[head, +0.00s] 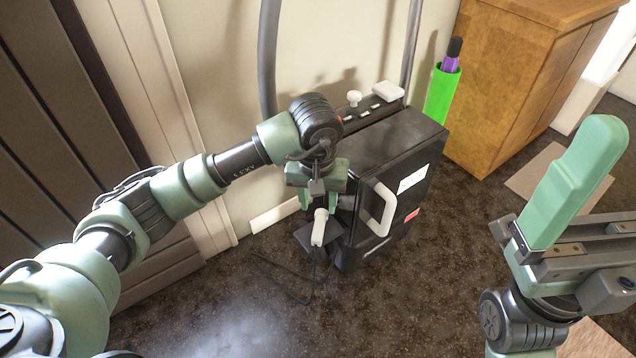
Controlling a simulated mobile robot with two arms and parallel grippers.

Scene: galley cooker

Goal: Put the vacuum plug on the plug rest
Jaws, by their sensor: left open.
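The white vacuum plug (319,227) is upright at a small black ledge, which looks like the plug rest (304,238), on the near left side of a black boxy vacuum (385,160). I cannot tell whether the plug touches the ledge. A thin dark cord (285,290) lies on the floor below.
The vacuum has a white handle (379,209) on its front and a white knob on top. A bright green holder (441,95) stands behind it, beside a wooden cabinet (520,80). A cream wall is behind. The dark speckled floor in front is mostly clear.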

